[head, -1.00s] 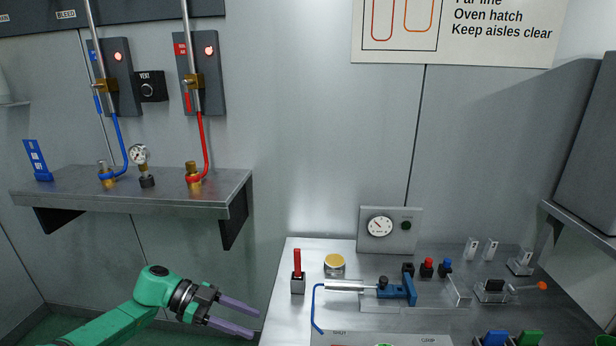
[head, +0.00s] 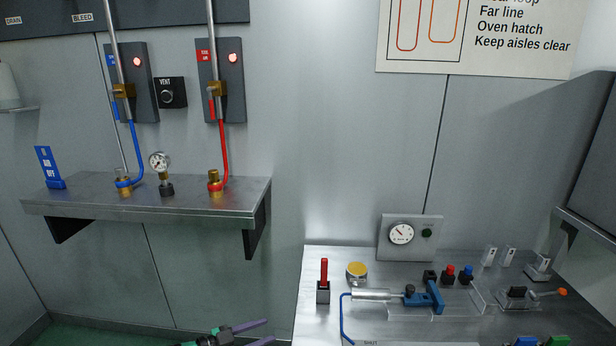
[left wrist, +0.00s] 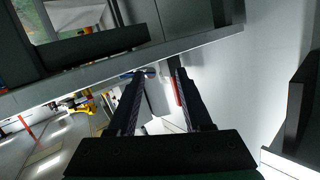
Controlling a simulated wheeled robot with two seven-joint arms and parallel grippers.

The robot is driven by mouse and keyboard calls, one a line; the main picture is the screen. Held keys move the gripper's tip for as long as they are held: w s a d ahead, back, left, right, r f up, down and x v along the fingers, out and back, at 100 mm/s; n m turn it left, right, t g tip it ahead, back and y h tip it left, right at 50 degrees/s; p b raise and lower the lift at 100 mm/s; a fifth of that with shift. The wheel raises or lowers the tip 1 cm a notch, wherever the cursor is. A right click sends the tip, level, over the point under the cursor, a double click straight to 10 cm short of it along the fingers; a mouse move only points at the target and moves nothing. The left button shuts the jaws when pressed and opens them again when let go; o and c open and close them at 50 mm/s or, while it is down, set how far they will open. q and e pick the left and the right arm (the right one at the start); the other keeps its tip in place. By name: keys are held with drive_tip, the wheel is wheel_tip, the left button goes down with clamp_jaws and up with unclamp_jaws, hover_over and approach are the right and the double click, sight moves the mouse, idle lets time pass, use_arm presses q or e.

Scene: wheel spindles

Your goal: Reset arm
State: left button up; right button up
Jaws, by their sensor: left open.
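My left gripper (head: 262,332) shows at the bottom edge of the head view, left of the metal bench, with its two purple fingers apart and nothing between them. In the left wrist view its two dark fingers (left wrist: 158,75) are also spread and empty. The rest of my left arm is mostly below the head view's frame. My right gripper is in neither view.
A wall shelf (head: 150,196) with a gauge (head: 160,162) and blue and red hoses (head: 224,150) is above my left gripper. The metal bench (head: 312,275) at right holds a blue clamp fixture (head: 430,298) and a red-handled tool (head: 324,271). The wall between is bare.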

use_arm(q)
drive_tip(key=s+a+f+n+y, duration=0.3)
drive_tip(key=s+f, duration=0.1)
drive_tip(key=f, duration=0.3)
drive_tip(key=s+a+f+n+y+p, duration=0.1)
drive_tip(key=s+a+f+n+y, duration=0.15)
drive_tip(key=s+f, duration=0.35)
drive_tip(key=s+a+f+n+y, duration=0.2)
drive_tip(key=s+a+f+y, duration=0.15)
drive_tip(key=f, duration=0.55)
drive_tip(key=s+a+f+n+g+y, duration=0.1)
drive_tip(key=s+f, duration=0.3)
drive_tip(key=s, duration=0.7)
drive_tip(key=s+a+f+n+g+y, duration=0.1)
drive_tip(key=s+f+g, duration=0.3)
drive_tip(key=s, duration=0.7)
drive_tip(key=s+a+f+n+g+y+p, duration=0.1)
drive_tip(key=s+f, duration=0.3)
drive_tip(key=s, duration=0.6)
drive_tip(key=shift+s+a+g+y, duration=0.4)
drive_tip(key=shift+a+g, duration=0.4)
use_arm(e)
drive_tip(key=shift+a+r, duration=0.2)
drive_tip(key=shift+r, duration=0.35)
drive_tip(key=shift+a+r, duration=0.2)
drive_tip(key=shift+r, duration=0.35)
use_arm(q)
drive_tip(key=shift+n, duration=0.25)
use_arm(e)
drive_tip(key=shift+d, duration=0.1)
